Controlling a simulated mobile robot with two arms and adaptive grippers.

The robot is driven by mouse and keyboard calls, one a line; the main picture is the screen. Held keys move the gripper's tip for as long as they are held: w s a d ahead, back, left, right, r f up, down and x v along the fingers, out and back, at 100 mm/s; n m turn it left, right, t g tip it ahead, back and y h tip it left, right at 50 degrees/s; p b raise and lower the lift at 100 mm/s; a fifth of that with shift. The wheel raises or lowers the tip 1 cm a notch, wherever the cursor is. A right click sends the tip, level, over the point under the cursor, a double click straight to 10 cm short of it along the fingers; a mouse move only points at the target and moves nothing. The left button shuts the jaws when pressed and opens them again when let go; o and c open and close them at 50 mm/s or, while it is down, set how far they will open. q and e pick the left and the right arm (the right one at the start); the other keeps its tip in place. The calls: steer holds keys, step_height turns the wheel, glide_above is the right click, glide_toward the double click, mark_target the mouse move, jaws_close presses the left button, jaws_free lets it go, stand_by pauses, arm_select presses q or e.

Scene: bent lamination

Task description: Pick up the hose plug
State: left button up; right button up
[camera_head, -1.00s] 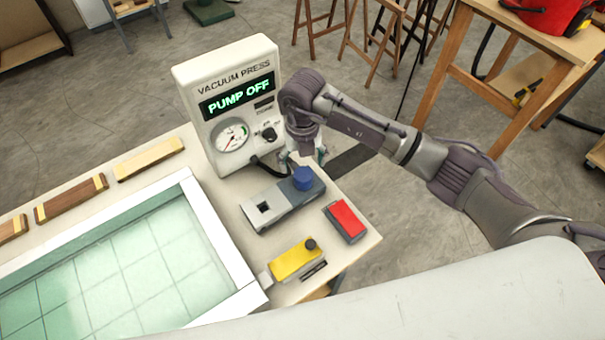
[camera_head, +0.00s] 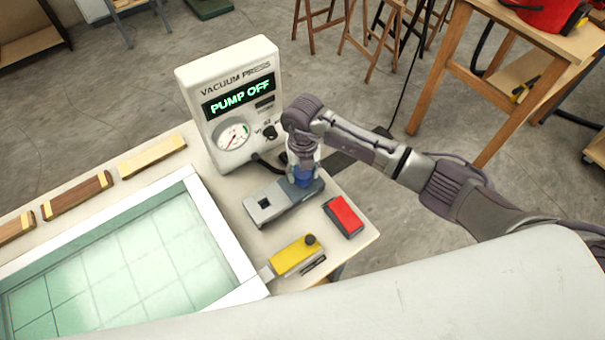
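The blue plug (camera_head: 303,181) stands on the right part of a grey block (camera_head: 270,208) on the bench, beside the vacuum press. I take it to be the hose plug. My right gripper (camera_head: 303,172) points straight down over the plug, with its fingers at the plug's sides. The gripper hides the plug's top, and I cannot tell whether the fingers press on it. My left gripper is not in view.
The vacuum press (camera_head: 233,108) with its "PUMP OFF" display stands just behind the block. A red box (camera_head: 344,215) and a yellow tool (camera_head: 294,257) lie in front. A white-framed greenish panel (camera_head: 120,255) and wooden strips (camera_head: 152,157) fill the left.

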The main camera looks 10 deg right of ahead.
steer(key=c, duration=0.4)
steer(key=shift+r, duration=0.15)
steer(key=shift+w+r+b, duration=0.1)
steer(key=shift+r+b, duration=0.35)
steer(key=shift+r, duration=0.15)
steer(key=r, duration=0.1)
steer(key=r+b, duration=0.1)
steer(key=shift+d+r, duration=0.2)
steer(key=shift+r, duration=0.15)
steer(key=shift+s+d+r+b, duration=0.6)
steer(key=shift+d+r, duration=0.55)
steer(key=shift+d, duration=0.7)
steer(key=shift+s+d+r+b, duration=0.35)
steer(key=shift+d+r+b, duration=0.6)
steer(key=shift+d, duration=0.85)
steer(key=shift+s+d+r+b, duration=0.5)
steer(key=shift+d+r, duration=0.85)
steer(key=shift+d, duration=0.5)
